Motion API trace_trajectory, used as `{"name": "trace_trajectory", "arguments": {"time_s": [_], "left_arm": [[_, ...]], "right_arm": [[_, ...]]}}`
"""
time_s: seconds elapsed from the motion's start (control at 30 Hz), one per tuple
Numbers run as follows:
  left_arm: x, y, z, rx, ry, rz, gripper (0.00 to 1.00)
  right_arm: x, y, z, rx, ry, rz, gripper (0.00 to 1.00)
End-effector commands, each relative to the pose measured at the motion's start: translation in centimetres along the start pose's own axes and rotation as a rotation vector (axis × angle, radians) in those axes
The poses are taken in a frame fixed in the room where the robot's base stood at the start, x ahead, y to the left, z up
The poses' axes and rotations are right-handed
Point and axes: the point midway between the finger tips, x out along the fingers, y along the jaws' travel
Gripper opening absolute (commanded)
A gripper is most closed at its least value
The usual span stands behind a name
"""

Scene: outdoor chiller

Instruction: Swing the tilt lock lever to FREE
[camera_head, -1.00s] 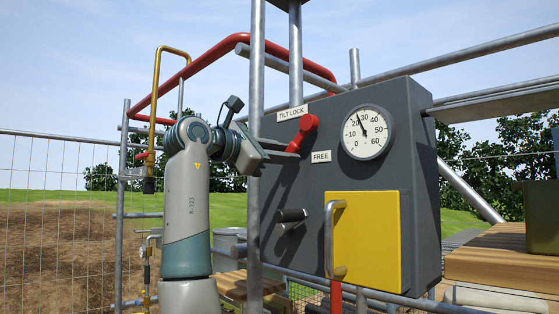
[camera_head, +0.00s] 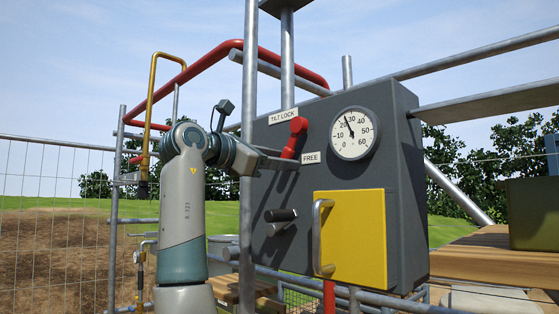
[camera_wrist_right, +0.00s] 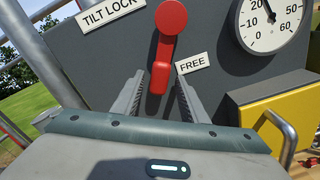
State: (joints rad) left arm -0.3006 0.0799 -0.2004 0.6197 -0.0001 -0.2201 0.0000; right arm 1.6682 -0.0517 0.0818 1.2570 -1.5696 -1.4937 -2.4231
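The red tilt lock lever (camera_head: 294,138) is on the front of a dark grey box, between the TILT LOCK label (camera_head: 283,116) and the FREE label (camera_head: 311,158). Its handle hangs down and slightly left from its round hub. My right gripper (camera_head: 291,158) reaches in from the left at the lever's lower end. In the right wrist view the lever (camera_wrist_right: 161,72) hangs between the two open fingers of my right gripper (camera_wrist_right: 160,78), with a gap showing on each side. The FREE label (camera_wrist_right: 192,63) is just right of the handle there. My left gripper is not in view.
A dial gauge (camera_head: 354,133) sits right of the lever. Below are a yellow door (camera_head: 353,240) with a metal handle (camera_head: 319,238) and a dark knob (camera_head: 281,221). A grey upright pole (camera_head: 248,210) stands close to my right wrist. Wooden planks (camera_head: 480,257) are at the right.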

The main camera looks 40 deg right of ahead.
Motion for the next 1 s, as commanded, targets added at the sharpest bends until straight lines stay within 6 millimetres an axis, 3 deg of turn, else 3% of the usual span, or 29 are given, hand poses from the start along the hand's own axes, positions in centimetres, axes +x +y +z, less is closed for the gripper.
{"name": "trace_trajectory", "arguments": {"time_s": [0.37, 0.53, 0.77, 1.0], "left_arm": [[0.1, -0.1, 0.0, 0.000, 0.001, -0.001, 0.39], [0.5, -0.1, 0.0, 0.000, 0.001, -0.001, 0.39], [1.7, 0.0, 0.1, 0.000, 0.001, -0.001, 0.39], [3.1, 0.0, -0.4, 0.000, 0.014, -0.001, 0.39]], "right_arm": [[-0.2, 0.0, 0.1, 0.004, -0.001, 0.002, 0.41], [-1.2, 0.0, 0.0, 0.005, 0.000, 0.003, 0.41], [-4.4, -0.1, -0.1, 0.005, 0.000, 0.004, 0.41], [-9.3, -0.1, -0.2, 0.003, -0.001, 0.004, 0.41]]}}
